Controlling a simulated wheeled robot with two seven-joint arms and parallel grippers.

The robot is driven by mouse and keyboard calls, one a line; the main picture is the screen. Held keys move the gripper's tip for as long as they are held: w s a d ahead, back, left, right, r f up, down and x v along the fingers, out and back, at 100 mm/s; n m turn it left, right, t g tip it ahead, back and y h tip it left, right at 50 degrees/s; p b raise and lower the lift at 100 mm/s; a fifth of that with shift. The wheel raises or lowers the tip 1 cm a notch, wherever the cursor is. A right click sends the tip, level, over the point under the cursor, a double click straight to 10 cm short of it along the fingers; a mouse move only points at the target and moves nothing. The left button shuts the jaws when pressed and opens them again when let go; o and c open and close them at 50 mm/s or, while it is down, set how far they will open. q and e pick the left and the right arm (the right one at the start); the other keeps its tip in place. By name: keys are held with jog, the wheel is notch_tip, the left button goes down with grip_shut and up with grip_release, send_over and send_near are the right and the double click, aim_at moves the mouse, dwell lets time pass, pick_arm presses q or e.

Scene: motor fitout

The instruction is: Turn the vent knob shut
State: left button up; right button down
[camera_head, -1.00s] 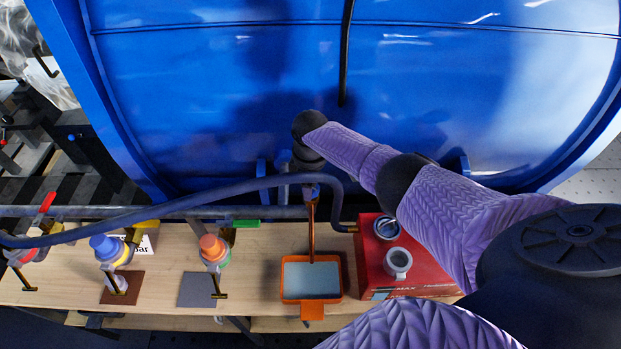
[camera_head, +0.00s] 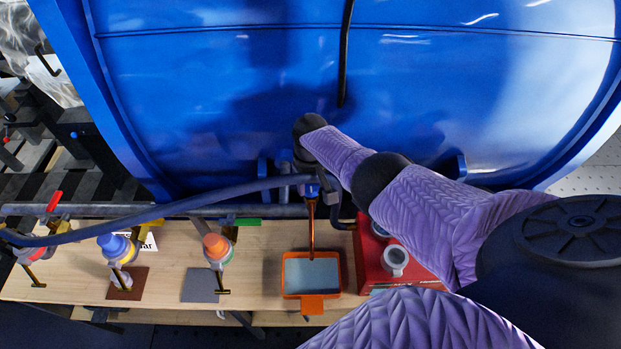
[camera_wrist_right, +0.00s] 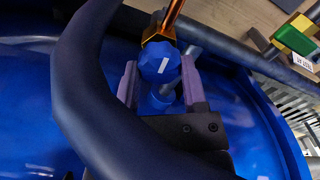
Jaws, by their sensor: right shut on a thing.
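The vent knob is blue and faceted, with a white mark on its face; it shows in the right wrist view (camera_wrist_right: 160,64). My right gripper (camera_wrist_right: 160,86) has one purple finger on each side of the knob and is shut on it. The white mark stands slightly tilted. In the head view the knob (camera_head: 312,190) is small, at the end of the pipe above the orange tray, and my right arm hides most of the gripper. A copper tube runs from the knob's fitting down toward the tray. My left gripper is not in view.
A dark blue hose (camera_head: 150,217) curves across the front and passes close by the gripper. The orange tray (camera_head: 312,307) sits on the wooden bench (camera_head: 255,270). A red box (camera_head: 373,262) stands right of it. Valves with coloured handles line the left. The large blue tank (camera_head: 220,60) fills the back.

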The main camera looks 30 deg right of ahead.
aim_at(311, 186)
jog(key=shift+w+m, duration=0.1)
jog(key=shift+m, duration=0.4)
jog(key=shift+r, duration=0.1)
jog(key=shift+c, duration=0.7)
grip_release()
notch_tip(311, 186, up, 9)
jog(key=p, duration=0.6)
jog(key=shift+r, duration=0.4)
